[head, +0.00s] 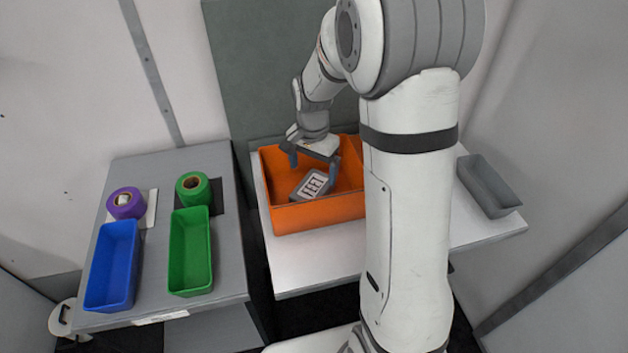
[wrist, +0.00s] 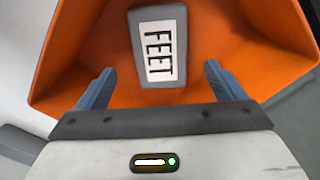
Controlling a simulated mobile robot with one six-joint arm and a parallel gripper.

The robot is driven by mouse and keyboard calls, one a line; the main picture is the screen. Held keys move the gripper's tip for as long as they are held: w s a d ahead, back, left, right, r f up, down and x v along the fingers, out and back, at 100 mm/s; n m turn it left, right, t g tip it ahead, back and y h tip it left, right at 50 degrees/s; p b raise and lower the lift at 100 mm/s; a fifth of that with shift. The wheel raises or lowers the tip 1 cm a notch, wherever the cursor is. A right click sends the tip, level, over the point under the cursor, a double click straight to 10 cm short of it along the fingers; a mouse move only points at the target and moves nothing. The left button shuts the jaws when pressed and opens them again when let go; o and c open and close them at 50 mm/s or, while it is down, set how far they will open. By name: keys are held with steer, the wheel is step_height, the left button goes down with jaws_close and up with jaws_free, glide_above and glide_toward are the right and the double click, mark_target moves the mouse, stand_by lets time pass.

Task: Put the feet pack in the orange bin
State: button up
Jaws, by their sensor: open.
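The feet pack (head: 312,184) is a grey block with a white label; in the wrist view the label on the pack (wrist: 158,45) reads "FEET". It lies inside the orange bin (head: 318,214), and the bin's orange wall (wrist: 60,50) surrounds it in the wrist view. My gripper (head: 312,165) is over the bin with its fingers reaching down toward it. In the wrist view my gripper (wrist: 158,85) is open, its two blue-grey fingers apart with nothing between them. The pack lies just ahead of the fingertips, apart from them.
On the left grey table stand a blue tray (head: 112,266) and a green tray (head: 190,252), with a purple roll (head: 126,203) and a green roll (head: 193,189) behind them. A grey tray (head: 488,187) sits on the white table (head: 320,262) to the right. My arm hides the bin's right side.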

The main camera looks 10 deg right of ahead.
mark_target(313, 187)
steer(key=s+r+n+t, duration=0.1)
steer(key=s+r+n, duration=0.3)
steer(key=s+r, duration=0.65)
steer(key=s+r+n+t, duration=0.1)
steer(key=s+n, duration=0.4)
steer(key=s, duration=0.5)
steer(key=shift+s+d+t, duration=0.2)
steer(key=shift+t, duration=0.1)
steer(key=shift+r, duration=0.1)
